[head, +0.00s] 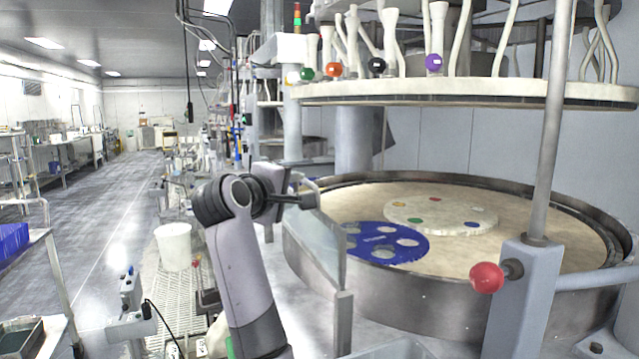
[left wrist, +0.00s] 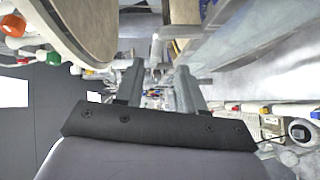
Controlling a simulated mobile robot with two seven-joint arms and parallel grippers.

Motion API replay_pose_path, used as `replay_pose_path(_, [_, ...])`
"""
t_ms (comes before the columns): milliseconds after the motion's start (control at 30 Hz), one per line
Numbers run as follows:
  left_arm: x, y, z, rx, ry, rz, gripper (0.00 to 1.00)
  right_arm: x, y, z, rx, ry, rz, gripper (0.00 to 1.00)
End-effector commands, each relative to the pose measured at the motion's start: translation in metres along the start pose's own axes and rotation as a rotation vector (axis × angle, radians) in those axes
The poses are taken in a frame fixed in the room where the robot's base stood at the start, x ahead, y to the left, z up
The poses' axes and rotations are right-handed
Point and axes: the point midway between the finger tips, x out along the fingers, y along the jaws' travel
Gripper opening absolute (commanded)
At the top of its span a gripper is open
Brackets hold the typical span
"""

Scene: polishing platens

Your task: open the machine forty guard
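A greyish see-through guard panel (head: 318,240) stands upright at the left side of the large round platen basin (head: 420,290). A pale bent bar (head: 314,184) shows at its top; I cannot tell whether it is the guard's handle. My left gripper (head: 306,193) is beside the panel's upper edge, pointing right. In the left wrist view my gripper's two fingers (left wrist: 157,78) stand apart with nothing clearly between them. A grey bar (left wrist: 157,50) lies ahead of them, and I cannot tell whether they touch it. My right gripper is out of view.
A blue perforated disc (head: 383,254) and a pale disc (head: 418,214) lie on the platen. A post with a red knob (head: 487,277) stands front right. An upper plate (head: 480,92) with hoses hangs above. A white bucket (head: 173,246) stands left; the aisle (head: 100,240) beyond is clear.

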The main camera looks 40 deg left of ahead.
Motion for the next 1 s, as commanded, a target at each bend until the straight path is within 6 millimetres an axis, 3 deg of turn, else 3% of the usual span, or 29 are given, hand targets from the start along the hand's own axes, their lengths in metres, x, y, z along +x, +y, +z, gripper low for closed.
replay_pose_path(167, [0.007, 0.005, -0.003, -0.023, 0.001, 0.008, 0.39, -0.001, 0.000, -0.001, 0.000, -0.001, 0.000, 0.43])
replay_pose_path(600, [0.059, 0.005, -0.003, -0.019, 0.000, 0.006, 0.39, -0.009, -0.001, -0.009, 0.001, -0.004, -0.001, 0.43])
replay_pose_path(1000, [0.071, 0.005, -0.002, -0.018, 0.002, 0.008, 0.39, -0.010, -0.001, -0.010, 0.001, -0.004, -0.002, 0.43])
